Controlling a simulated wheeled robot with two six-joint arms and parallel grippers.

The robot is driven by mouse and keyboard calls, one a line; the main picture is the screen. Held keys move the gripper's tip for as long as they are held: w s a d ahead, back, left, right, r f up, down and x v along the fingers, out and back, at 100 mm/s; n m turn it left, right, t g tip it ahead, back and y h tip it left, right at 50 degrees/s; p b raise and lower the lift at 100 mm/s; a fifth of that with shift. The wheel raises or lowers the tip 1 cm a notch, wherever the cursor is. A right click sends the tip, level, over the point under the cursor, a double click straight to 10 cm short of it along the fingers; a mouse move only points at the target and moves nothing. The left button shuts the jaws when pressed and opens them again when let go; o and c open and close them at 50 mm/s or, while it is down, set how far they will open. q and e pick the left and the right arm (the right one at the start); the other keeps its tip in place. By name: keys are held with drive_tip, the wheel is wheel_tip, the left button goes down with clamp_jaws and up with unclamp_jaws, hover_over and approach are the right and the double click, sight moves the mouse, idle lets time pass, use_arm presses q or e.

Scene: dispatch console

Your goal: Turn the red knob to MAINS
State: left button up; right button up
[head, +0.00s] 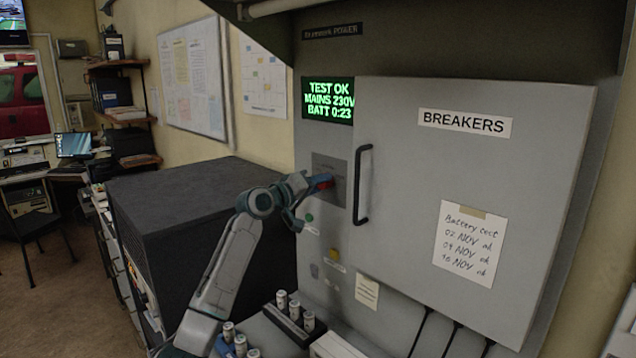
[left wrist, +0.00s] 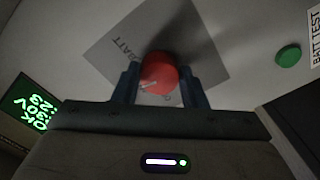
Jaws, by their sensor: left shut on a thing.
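The red knob (head: 325,182) sits on a grey square plate (head: 328,167) on the cabinet front, left of the door handle. My left gripper (head: 312,187) reaches it from the left and is shut on the knob. In the left wrist view the red knob (left wrist: 160,72) is between the two fingers of my left gripper (left wrist: 160,84). A white pointer mark shows on the knob, towards the lower left in that view. The plate's lettering reads BATT at upper left; other lettering is partly hidden by the knob. My right gripper is not in view.
A black door handle (head: 362,185) stands out close right of the knob. A green button (left wrist: 289,55) labelled BATT TEST is nearby. The display (head: 328,101) reads TEST OK, MAINS 230V, BATT 0:23. A dark cabinet (head: 185,195) stands at left. Several white cylinders (head: 294,307) stand below.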

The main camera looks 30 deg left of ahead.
use_arm(q)
drive_tip(key=shift+r+n+p, duration=0.1)
drive_tip(key=shift+n+p, duration=0.2)
drive_tip(key=shift+n, duration=0.5)
drive_tip(key=o, duration=1)
drive_tip(key=shift+a, duration=0.1)
drive_tip(key=shift+c, duration=0.2)
drive_tip(key=shift+s, duration=0.1)
drive_tip(key=b+v, duration=0.5)
drive_tip(key=v, duration=0.5)
drive_tip(key=shift+s+a, duration=0.2)
drive_tip(key=shift+s, duration=0.1)
